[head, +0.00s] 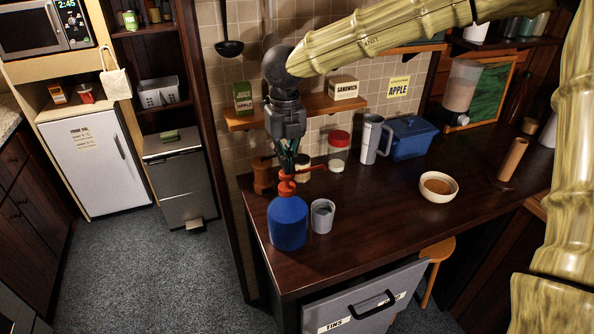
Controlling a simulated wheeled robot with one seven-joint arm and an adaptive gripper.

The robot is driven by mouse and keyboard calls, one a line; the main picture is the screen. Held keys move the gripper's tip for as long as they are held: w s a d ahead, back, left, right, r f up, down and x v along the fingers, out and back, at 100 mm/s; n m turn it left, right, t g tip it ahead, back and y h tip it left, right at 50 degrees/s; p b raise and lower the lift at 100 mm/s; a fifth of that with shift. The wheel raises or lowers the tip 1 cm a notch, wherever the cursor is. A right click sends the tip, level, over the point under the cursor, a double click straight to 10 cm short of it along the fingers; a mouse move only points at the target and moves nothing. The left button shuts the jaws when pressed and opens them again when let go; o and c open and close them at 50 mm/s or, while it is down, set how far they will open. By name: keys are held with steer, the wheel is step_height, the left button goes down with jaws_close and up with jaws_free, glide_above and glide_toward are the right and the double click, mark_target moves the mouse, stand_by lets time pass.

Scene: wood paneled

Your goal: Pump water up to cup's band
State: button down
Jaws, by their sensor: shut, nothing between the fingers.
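A blue pump bottle (289,222) with a red pump head (287,184) stands upright near the left end of the dark counter. A pale grey cup (322,217) stands just to its right; its band and water level are too small to make out. The red spout points right, past the cup's upper side. My gripper (287,168) points down directly over the pump head, shut, with its fingertips at or just above the top; I cannot tell if they touch.
Behind stand a brown jar (263,177), a red-lidded jar (339,150), a pale tumbler (374,140) and a blue box (411,138). A bowl (438,187) sits to the right. A wall shelf (310,107) is close behind my gripper. The counter front centre is clear.

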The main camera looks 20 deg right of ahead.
steer(key=shift+f+b, duration=0.4)
steer(key=shift+f, duration=1.3)
steer(key=shift+r+p, duration=1.9)
steer(key=shift+p, duration=0.2)
steer(key=shift+r+p, duration=2.25)
steer(key=shift+r, duration=0.15)
